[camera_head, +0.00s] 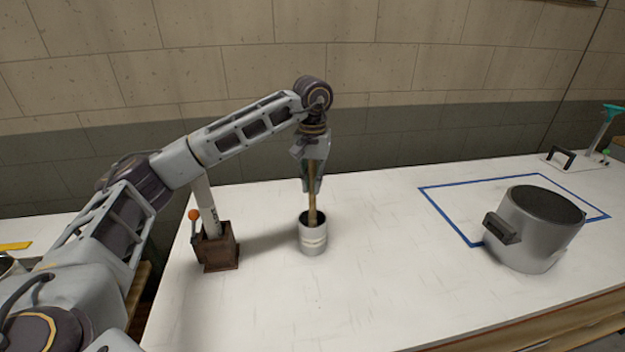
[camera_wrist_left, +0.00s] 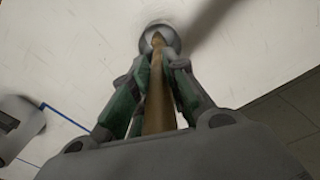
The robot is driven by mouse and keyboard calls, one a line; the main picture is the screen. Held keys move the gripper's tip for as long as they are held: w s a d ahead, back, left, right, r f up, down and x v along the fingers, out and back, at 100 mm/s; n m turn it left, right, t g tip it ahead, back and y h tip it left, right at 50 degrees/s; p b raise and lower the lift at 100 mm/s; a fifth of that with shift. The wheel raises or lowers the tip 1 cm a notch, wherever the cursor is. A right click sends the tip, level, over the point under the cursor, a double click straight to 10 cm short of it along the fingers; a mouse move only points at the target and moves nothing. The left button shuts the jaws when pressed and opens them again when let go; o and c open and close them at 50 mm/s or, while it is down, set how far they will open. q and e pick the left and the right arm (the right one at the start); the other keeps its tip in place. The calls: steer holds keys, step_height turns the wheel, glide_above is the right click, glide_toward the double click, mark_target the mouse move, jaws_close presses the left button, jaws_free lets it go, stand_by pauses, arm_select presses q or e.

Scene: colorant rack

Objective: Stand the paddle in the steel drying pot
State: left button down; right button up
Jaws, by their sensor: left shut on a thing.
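The paddle (camera_head: 312,205) is a brown wooden stick held upright. My left gripper (camera_head: 312,188) is shut on its upper part, and its green fingers close around the wood in the left wrist view (camera_wrist_left: 155,85). The paddle (camera_wrist_left: 157,110) runs away from the camera toward the pot. The steel drying pot (camera_head: 313,240) is a small cylinder with a pale band, upright on the white table. The paddle's lower end is inside its mouth; whether it touches the bottom is hidden. The pot's rim also shows in the left wrist view (camera_wrist_left: 148,45). My right gripper is not in view.
A brown wooden block with an orange-knobbed lever (camera_head: 216,247) stands left of the pot. A large grey pot (camera_head: 535,235) with black handles stands at the right, over the blue taped outline (camera_head: 445,218). The white table (camera_head: 390,275) is clear between them.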

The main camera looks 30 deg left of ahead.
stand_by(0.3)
arm_select(q)
steer(key=c, duration=1.3)
jaws_free()
steer(key=shift+c, duration=0.2)
steer(key=shift+r, duration=5.95)
